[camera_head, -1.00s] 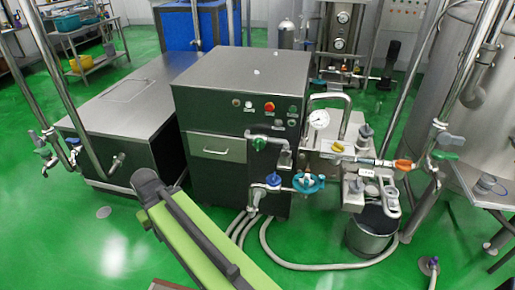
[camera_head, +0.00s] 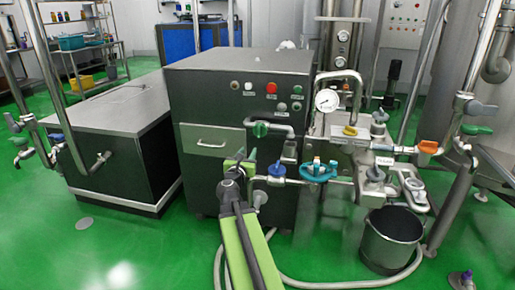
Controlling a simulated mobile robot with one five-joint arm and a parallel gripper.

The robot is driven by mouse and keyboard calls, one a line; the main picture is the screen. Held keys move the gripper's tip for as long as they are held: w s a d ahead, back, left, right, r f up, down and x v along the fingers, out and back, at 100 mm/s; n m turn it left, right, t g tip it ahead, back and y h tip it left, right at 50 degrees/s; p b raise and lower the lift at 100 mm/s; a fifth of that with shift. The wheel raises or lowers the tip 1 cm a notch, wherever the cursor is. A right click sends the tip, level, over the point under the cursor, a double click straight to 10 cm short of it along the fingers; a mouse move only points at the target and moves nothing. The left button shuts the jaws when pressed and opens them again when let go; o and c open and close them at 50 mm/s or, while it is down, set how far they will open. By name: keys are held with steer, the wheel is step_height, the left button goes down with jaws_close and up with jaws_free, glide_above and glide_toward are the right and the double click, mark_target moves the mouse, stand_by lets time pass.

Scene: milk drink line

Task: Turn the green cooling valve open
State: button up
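A green valve handle (camera_head: 261,129) sits on the front of the dark machine cabinet, at the start of a short steel pipe that bends down. Another green handle (camera_head: 476,129) is on the pipework at the right, and one more green handle (camera_head: 20,141) is on the pipes at far left. I cannot tell from any label which is the cooling valve. My gripper (camera_head: 246,156) is at the end of my green arm, in front of the cabinet, below and left of the cabinet's green handle. It looks apart from that handle. Its fingers are too small to read as open or shut.
A blue-handled valve (camera_head: 277,169) and a teal handwheel (camera_head: 318,172) sit close to the right of my gripper. A hose runs along the green floor.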

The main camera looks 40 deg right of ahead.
mark_target(259, 132)
steer(key=x, duration=1.7)
steer(key=shift+d, duration=0.2)
steer(key=shift+c, duration=0.3)
jaws_close()
